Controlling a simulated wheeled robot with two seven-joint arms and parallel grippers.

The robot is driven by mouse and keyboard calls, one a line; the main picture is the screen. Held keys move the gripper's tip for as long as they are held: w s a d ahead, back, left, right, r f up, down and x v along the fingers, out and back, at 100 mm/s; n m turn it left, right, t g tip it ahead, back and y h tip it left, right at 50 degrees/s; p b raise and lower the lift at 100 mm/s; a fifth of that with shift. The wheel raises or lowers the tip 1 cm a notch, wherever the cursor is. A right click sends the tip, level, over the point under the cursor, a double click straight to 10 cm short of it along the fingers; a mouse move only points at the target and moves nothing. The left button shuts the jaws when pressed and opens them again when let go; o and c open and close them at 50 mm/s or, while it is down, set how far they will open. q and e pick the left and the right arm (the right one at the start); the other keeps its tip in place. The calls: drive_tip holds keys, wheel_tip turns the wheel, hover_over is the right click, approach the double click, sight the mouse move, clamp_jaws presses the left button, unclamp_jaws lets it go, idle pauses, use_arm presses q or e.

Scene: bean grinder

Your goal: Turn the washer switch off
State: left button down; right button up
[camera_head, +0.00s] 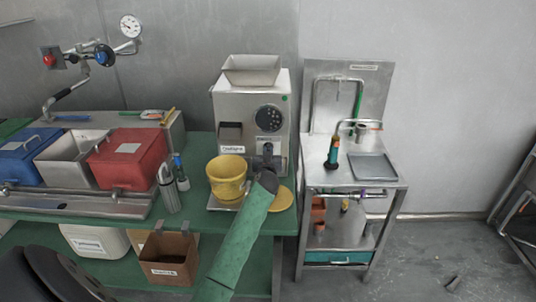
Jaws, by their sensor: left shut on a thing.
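My left arm in its green sleeve reaches up from the bottom middle. My dark left gripper (267,155) is at the lower front of the grinder (285,140), just below its round black dial panel (268,118). It is shut on a small part there, which the gripper mostly hides. No clearly marked washer switch can be made out. A metal sink stand (360,172) with a curved tap and a green-and-orange handled tool (333,152) stands to the right, apart from the gripper. My right gripper is not in view.
Blue, metal and red bins (127,155) sit at left. A brown box (167,259) is lower down. The floor at right is mostly clear.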

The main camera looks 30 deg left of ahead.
use_arm(q)
drive_tip(key=shift+f, duration=0.1)
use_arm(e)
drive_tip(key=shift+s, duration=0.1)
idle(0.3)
use_arm(q)
drive_tip(key=c, duration=1.5)
unclamp_jaws()
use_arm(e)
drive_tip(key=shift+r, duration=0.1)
use_arm(q)
drive_tip(key=shift+b+v, duration=1.35)
drive_tip(key=shift+v, duration=2.55)
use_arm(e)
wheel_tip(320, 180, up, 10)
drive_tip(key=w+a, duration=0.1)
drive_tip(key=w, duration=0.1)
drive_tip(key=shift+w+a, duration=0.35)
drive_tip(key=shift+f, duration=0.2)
